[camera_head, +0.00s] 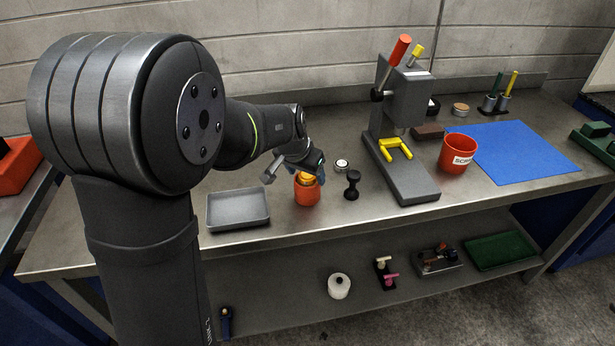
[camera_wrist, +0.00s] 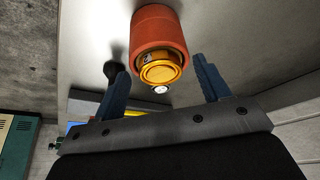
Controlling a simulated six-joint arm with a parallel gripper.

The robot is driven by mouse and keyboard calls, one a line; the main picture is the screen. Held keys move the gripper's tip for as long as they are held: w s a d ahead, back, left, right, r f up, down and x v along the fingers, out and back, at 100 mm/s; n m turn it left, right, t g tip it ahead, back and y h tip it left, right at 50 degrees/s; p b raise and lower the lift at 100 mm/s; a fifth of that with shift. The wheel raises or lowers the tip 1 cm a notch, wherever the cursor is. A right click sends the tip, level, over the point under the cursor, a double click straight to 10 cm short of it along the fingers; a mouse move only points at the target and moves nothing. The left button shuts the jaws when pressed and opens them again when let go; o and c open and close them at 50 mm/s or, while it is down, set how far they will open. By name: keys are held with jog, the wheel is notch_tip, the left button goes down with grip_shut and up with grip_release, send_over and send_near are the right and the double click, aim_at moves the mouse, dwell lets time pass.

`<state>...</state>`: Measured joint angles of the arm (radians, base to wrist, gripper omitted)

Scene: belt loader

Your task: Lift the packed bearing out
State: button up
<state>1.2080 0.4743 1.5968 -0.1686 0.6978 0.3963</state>
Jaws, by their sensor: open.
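A red-orange cylinder (camera_head: 307,196) stands upright on the bench, with a yellow-orange round part (camera_head: 304,178) at its top. In the wrist view the cylinder (camera_wrist: 160,35) shows with the stepped, ringed yellow part (camera_wrist: 158,68) at its near end. Whether a bearing sits inside the yellow part is not clear. My gripper (camera_wrist: 162,84) is open and empty, its blue fingers standing apart on either side of the yellow part with gaps. In the head view my gripper (camera_head: 309,168) is right above and behind the cylinder and partly covers its top.
A grey tray (camera_head: 238,224) lies left of the cylinder. A small black post (camera_head: 352,188) and a white round part (camera_head: 342,164) are close on its right. Farther right stand a press (camera_head: 402,105) with a yellow fork, a red bucket (camera_head: 460,155) and a blue mat (camera_head: 535,160).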

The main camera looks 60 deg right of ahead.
jog(key=c, duration=1.4)
